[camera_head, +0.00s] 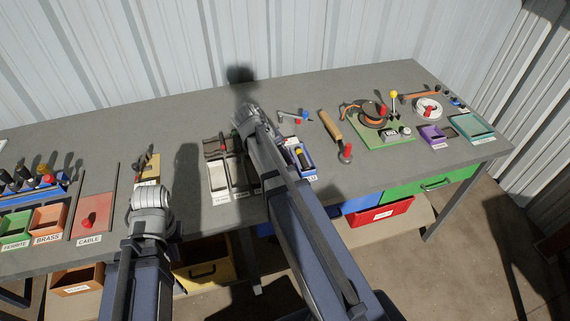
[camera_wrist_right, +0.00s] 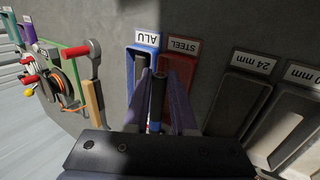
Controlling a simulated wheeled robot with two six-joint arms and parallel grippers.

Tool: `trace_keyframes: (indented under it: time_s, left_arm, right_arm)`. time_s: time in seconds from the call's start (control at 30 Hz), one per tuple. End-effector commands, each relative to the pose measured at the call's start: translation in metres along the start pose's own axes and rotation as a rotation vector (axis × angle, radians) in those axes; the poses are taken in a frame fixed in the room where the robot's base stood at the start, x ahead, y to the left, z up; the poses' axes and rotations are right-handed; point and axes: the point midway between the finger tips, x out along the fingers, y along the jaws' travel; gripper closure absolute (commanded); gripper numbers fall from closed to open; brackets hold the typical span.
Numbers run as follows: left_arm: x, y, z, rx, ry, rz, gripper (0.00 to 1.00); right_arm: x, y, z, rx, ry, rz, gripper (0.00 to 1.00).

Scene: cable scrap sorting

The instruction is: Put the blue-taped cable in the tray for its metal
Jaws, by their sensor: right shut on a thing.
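My right gripper (camera_wrist_right: 168,103) is shut on a thin dark piece, which looks like the cable (camera_wrist_right: 158,88); a small blue and red patch shows low between the fingers. The jaws hide much of it. It is over the blue ALU tray (camera_wrist_right: 131,68) and red STEEL tray (camera_wrist_right: 187,68), which stand side by side. Whether the piece touches either tray I cannot tell. A dark piece shows in the ALU tray. In the head view my right arm covers part of the blue tray (camera_head: 309,168).
Black slots, one labelled 24 mm (camera_wrist_right: 238,103), stand beside the steel tray. A wooden-handled tool (camera_head: 333,126) and a green board with a cable reel (camera_head: 377,143) lie to the right. A red CABLE pad (camera_head: 96,207) and BRASS bin (camera_head: 49,220) are at the left.

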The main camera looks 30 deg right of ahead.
Motion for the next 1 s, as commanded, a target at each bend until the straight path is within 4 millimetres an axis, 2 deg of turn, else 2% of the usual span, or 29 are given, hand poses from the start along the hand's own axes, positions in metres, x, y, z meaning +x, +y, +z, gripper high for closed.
trace_keyframes:
  time_s: [0.17,0.5,1.0]
  left_arm:
    - [0.001,0.0,0.0,0.0,0.0,0.0,1.0]
    - [0.016,0.002,-0.001,0.0,0.0,0.0,1.0]
    - [0.014,0.001,-0.001,0.0,0.0,0.0,1.0]
  right_arm:
    - [-0.001,-0.002,-0.001,0.014,-0.008,0.011,1.0]
    - [0.012,-0.009,-0.001,0.011,-0.007,0.009,1.0]
    - [0.011,-0.008,-0.001,0.011,-0.007,0.008,1.0]
